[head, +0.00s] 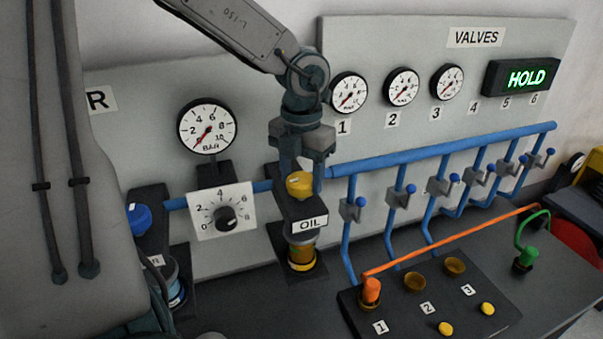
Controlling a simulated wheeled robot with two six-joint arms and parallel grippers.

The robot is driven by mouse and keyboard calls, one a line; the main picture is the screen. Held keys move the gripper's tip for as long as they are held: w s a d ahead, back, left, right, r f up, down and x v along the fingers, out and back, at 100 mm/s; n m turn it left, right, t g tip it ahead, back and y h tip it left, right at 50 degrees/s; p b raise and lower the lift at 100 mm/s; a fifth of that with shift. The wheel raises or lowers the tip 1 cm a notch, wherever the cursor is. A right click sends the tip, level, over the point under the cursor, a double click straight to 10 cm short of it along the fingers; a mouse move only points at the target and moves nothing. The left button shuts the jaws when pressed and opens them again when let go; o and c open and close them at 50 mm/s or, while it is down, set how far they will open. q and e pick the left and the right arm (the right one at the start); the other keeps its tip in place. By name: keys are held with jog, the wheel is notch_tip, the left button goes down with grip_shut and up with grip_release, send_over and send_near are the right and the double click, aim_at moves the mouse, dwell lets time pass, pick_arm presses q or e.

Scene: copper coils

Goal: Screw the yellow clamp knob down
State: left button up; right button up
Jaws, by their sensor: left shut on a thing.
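The yellow clamp knob (300,185) sits on top of the dark block of the OIL unit (290,208). My left gripper (302,170) comes down on it from above, with its fingers on either side, and is shut on it. The fingers hide part of the knob's upper side. Below the block and its OIL label (310,224) hangs a clear bowl with yellow in it (301,252). I cannot tell how far down the knob is screwed. My right gripper is not in view.
A pressure gauge (207,126), a numbered dial (226,218) and a blue knob (139,217) stand left of the OIL unit. A blue pipe (440,150) with several valves runs right. A dark panel (390,312) with an orange plug (371,291) lies front right. A sign (527,78) reads HOLD.

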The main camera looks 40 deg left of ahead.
pick_arm(q)
jog(key=m, duration=0.5)
jog(key=shift+s+f+m, duration=0.1)
jog(key=shift+m, duration=0.2)
jog(key=m, duration=0.4)
jog(key=shift+m, duration=0.3)
jog(key=m, duration=0.9)
jog(key=shift+m, duration=0.3)
jog(key=o, duration=1)
